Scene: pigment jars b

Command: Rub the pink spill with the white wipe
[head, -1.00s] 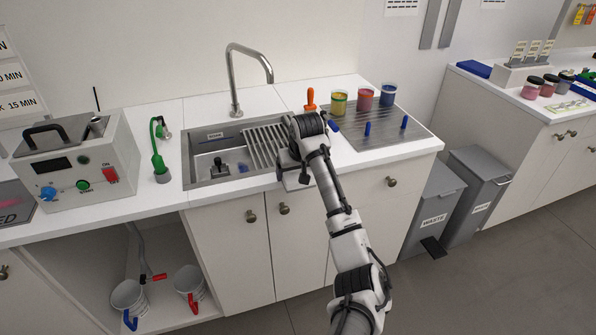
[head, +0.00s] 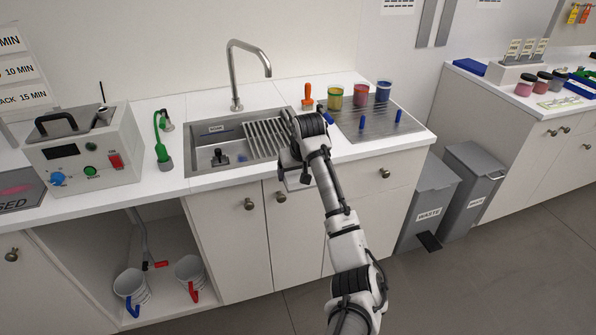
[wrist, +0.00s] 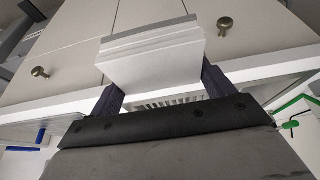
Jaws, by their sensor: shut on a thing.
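My gripper (head: 296,172) hangs in front of the counter edge by the sink, low and pointing down. It is shut on a pale, block-like thing with layered edges, which looks like the white wipe (wrist: 152,62). In the wrist view the two dark fingers of my gripper (wrist: 160,84) press its left and right sides. In the head view the wipe (head: 297,186) shows only partly below the wrist. A pink smear, likely the pink spill (head: 15,189), lies on a dark grey lettered panel at the far left edge, cut off by the frame and far from my gripper.
The sink (head: 215,165) with a tall faucet (head: 234,75) lies behind my gripper. A control box (head: 85,150) and green hose (head: 162,145) stand left. Jars (head: 360,97) and blue pegs stand right.

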